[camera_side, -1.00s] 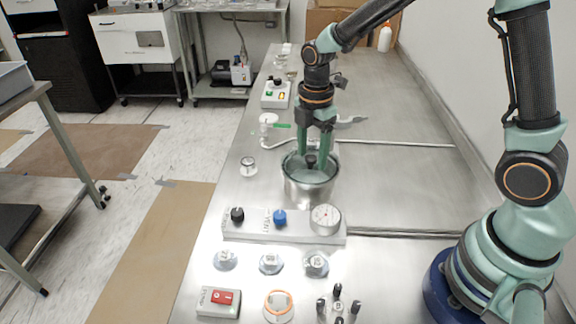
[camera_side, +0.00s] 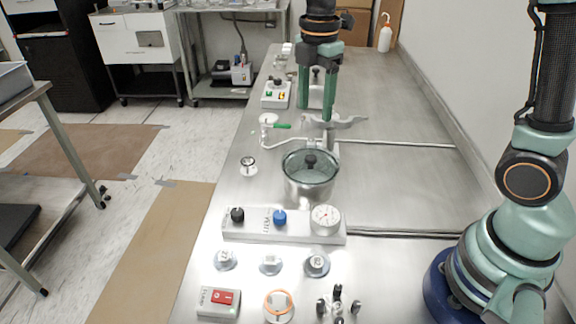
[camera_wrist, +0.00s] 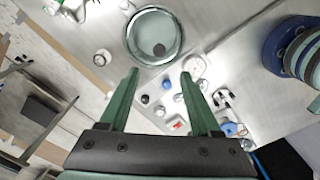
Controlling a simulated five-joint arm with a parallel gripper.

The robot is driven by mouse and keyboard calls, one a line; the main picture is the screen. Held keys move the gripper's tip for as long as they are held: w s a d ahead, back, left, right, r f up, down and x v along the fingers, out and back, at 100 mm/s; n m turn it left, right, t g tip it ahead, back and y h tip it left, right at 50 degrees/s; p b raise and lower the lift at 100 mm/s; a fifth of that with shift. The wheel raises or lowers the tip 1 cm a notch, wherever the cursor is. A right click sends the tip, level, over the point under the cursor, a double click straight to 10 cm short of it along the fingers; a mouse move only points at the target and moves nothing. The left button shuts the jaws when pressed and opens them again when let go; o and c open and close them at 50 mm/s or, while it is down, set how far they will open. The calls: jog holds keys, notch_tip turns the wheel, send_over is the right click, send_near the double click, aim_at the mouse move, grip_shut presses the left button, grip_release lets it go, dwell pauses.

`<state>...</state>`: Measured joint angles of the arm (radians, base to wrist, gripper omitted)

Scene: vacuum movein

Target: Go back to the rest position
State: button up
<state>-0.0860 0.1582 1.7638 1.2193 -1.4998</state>
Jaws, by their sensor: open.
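My gripper (camera_side: 315,118) is open and empty, with its two green fingers pointing down and apart, above the far part of the bench. It also shows in the wrist view (camera_wrist: 160,72). The steel pot with a glass lid and black knob (camera_side: 310,178) stands on the bench nearer the side camera, clear of the fingers. The pot shows at the top of the wrist view (camera_wrist: 153,35), beyond the fingertips. Nothing is between the fingers.
A control panel (camera_side: 284,225) with knobs and a round gauge (camera_side: 326,219) lies in front of the pot. A red switch box (camera_side: 219,301) is at the near edge. A valve with a green handle (camera_side: 272,125) and a white bottle (camera_side: 385,36) stand farther back.

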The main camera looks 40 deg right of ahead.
jog(key=shift+s+r, duration=0.1)
jog(key=s+d+r+m+t, duration=0.3)
jog(key=s+m, duration=0.7)
jog(key=m, duration=0.8)
jog(key=t, duration=0.2)
jog(key=shift+s+d+t, duration=0.2)
jog(key=shift+s+t, duration=0.1)
jog(key=shift+s, duration=0.1)
